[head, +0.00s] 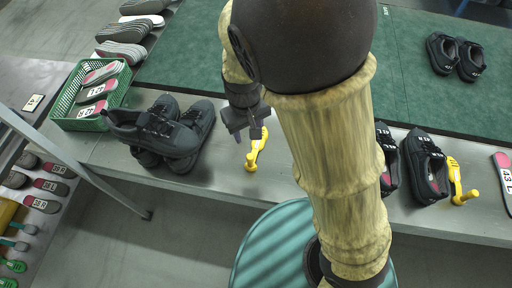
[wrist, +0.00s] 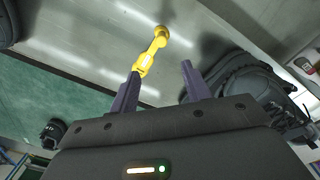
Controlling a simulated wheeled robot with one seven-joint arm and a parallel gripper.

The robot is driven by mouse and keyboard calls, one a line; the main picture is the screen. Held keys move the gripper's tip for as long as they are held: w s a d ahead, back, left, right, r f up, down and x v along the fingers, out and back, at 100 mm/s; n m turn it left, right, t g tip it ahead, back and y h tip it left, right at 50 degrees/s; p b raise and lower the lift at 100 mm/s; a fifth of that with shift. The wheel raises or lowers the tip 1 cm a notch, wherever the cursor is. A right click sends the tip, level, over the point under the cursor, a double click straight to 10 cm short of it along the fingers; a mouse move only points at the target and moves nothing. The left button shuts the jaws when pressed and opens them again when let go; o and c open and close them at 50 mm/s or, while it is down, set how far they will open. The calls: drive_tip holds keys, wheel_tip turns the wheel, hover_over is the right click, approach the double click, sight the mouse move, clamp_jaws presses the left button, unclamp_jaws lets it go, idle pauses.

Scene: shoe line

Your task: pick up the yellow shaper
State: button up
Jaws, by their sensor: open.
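A yellow shaper (head: 256,150) lies on the grey metal ledge in the middle of the head view, just right of the stacked dark shoes. It also shows in the wrist view (wrist: 152,52), with its knob end at the top and its near end by the left finger. My gripper (head: 245,133) is open and empty above its far end, and my arm covers the area to the right. In the wrist view my gripper (wrist: 159,88) has its two purple fingers apart. I cannot tell whether the left finger touches the shaper. A second yellow shaper (head: 457,184) lies at the right beside a black shoe.
Several dark shoes (head: 160,133) are piled close left of the shaper. A green basket (head: 77,98) with insoles stands at the left. Black shoes (head: 424,168) stand on the ledge at the right. The green belt (head: 180,62) lies behind the ledge.

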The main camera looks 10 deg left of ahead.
sight(250, 156)
drive_tip(key=f+b, duration=0.1)
drive_tip(key=f, duration=0.4)
drive_tip(key=f+b, duration=0.1)
drive_tip(key=f, duration=0.5)
drive_tip(key=shift+w+d+f, duration=0.15)
drive_tip(key=shift+d+f, duration=0.05)
drive_tip(key=shift+f, duration=0.45)
wheel_tip(250, 156, down, 5)
drive_tip(key=shift+w+a+f+b, duration=0.1)
drive_tip(key=shift+a+b, duration=0.05)
drive_tip(key=shift+b, duration=0.15)
clamp_jaws()
